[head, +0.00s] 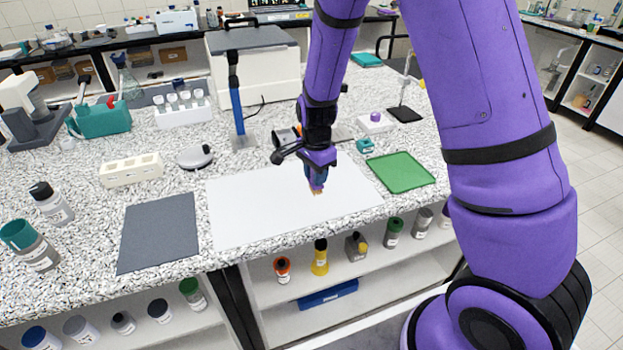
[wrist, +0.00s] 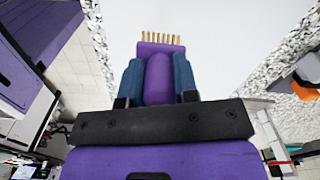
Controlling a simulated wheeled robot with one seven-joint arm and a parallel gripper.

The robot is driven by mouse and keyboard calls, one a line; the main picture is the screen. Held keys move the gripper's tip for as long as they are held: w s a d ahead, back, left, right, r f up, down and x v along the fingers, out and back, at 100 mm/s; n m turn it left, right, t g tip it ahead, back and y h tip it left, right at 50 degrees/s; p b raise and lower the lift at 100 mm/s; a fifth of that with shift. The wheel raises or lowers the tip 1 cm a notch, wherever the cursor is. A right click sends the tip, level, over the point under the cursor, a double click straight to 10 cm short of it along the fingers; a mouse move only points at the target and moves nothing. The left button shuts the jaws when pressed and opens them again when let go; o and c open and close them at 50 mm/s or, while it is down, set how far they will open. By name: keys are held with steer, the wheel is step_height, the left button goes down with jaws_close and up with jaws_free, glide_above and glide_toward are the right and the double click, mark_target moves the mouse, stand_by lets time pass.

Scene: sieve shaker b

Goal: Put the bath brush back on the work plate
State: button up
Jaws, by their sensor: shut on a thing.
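The bath brush (wrist: 159,75) has a purple body and a row of tan bristles, and it is pinched between the two blue-teal fingers of my gripper (head: 316,178). In the head view only the brush's lower tip (head: 318,192) shows below the fingers. A wide white plate (head: 265,215), which looks like the work plate, lies flat on the speckled bench. The brush is over the right-hand half of this plate, bristles away from the gripper. I cannot tell whether the bristles touch it. My arm hides part of the plate's back edge.
A green tray (head: 400,170) lies right of the plate and a dark grey mat (head: 158,232) left of it. A white rack (head: 131,170) and a round grey device (head: 195,157) stand behind left. A blue-posted stand (head: 237,105) rises behind. The plate's left half is clear.

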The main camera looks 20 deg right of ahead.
steer(key=shift+w+f, duration=0.1)
steer(key=shift+w, duration=1.3)
steer(key=shift+f, duration=1.8)
steer(key=o, duration=0.9)
steer(key=shift+f, duration=0.1)
steer(key=s+d+r+n+t, duration=0.1)
steer(key=s+r+n, duration=0.15)
steer(key=r, duration=0.85)
steer(key=s+d+r+n, duration=0.1)
steer(key=s+r, duration=0.2)
steer(key=r, duration=0.8)
steer(key=s+d+r+n+t, duration=0.1)
steer(key=s+r+n, duration=0.2)
steer(key=s, duration=0.5)
steer(key=s+d+r+n+t, duration=0.1)
steer(key=s+d+r+n, duration=0.1)
steer(key=s+r+n, duration=0.2)
steer(key=s+d+r+n+t, duration=0.1)
steer(key=s+r+n, duration=0.3)
steer(key=s, duration=0.8)
steer(key=shift+d+r+t, duration=0.2)
steer(key=shift+r+t, duration=0.1)
steer(key=shift+r, duration=0.35)
steer(key=shift+d+r+t, duration=0.2)
steer(key=shift+r+t, duration=0.1)
steer(key=shift+r, duration=0.3)
